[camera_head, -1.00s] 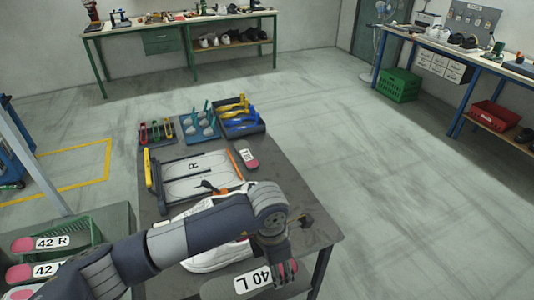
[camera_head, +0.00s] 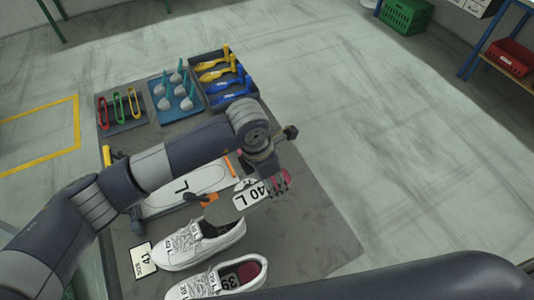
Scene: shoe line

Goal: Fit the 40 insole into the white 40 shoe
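My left gripper (camera_head: 278,181) is shut on the heel end of an insole (camera_head: 222,209) with a white "40 L" label. The insole is grey with a pink heel and is held above the table, its free end pointing left over a white shoe. That white shoe (camera_head: 195,245) lies on the table below it, its opening partly under the insole. I cannot read the sizes on the shoes' tongues clearly. My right gripper is not in view.
A size card reading 41 (camera_head: 143,260) lies left of the shoes. A white outline board (camera_head: 185,187) marked L is partly behind my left arm. Trays of clamps (camera_head: 122,112), teal-handled tools (camera_head: 172,95) and yellow and blue tools (camera_head: 226,78) stand at the back. The table's right side is clear.

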